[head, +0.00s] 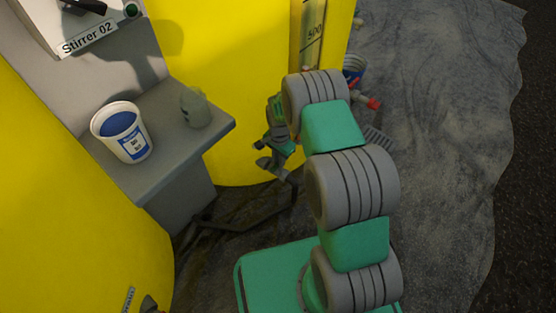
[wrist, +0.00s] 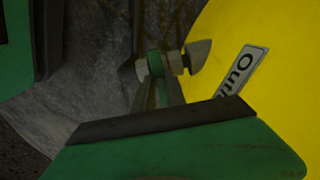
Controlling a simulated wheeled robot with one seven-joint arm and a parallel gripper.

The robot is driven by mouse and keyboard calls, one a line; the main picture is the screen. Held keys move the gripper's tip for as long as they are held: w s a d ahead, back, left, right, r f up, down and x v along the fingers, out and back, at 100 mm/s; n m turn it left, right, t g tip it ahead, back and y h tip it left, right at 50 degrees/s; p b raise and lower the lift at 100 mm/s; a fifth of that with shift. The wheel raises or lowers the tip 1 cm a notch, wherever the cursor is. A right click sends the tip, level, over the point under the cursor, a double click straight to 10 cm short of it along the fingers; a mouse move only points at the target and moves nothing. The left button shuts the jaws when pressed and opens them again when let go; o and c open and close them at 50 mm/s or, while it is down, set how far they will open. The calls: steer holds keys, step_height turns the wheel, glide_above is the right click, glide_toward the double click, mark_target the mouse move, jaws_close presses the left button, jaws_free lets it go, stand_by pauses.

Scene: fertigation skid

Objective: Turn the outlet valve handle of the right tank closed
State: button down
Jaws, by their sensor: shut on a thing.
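The right tank (head: 230,140) is the large yellow one behind my arm in the head view. It also fills the right of the wrist view (wrist: 285,75), with a tilted, partly hidden outlet label (wrist: 240,72). The outlet valve (wrist: 165,63) sticks out from the tank, with a green band and pale fittings. A narrow grey lever, the valve handle (wrist: 163,92), runs from it towards my fingers. My gripper (head: 268,150) is low beside the tank, shut on the handle. The near green finger hides the handle's end and the contact.
A grey shelf (head: 175,165) at the left carries a white bucket (head: 122,137) with a blue label and a grey rounded object (head: 195,107). Another yellow tank (head: 70,220) stands at the lower left. Behind my arm are a blue container (head: 353,70) and a red-tipped item (head: 373,103). Grey floor lies open at right.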

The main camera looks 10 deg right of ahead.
steer(key=c, duration=1.4)
jaws_free()
steer(key=shift+s, duration=0.1)
steer(key=shift+o, duration=0.2)
step_height(320, 180, up, 8)
steer(key=p, duration=0.3)
steer(key=shift+f, duration=0.15)
